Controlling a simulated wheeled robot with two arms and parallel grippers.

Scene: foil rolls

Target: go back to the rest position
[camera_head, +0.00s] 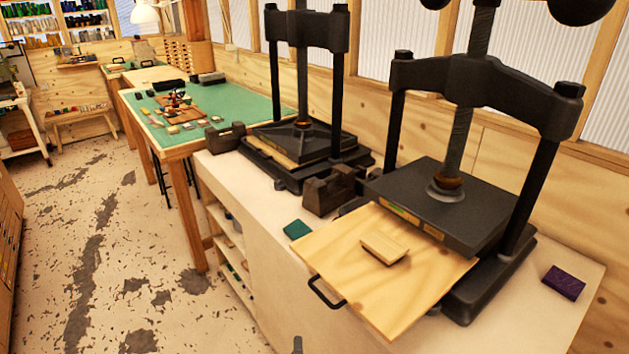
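No gripper can be clearly made out in the head view. A small dark grey tip shows at the bottom edge, left of centre, and I cannot tell what it belongs to. The near black press (480,80) stands on the white worktop (250,200). A pale wooden board (400,290) with a black handle (326,292) juts out from under its plate. A small wooden block (385,247) lies on the board. A dark green block (297,229) lies left of the board, and a purple block (564,282) lies right of the press.
A second black press (305,30) stands farther back, with dark brown dispenser-like holders (328,192) (225,138) near it. A green-topped table (235,105) with small items stands beyond. The stained floor (130,250) at left is open.

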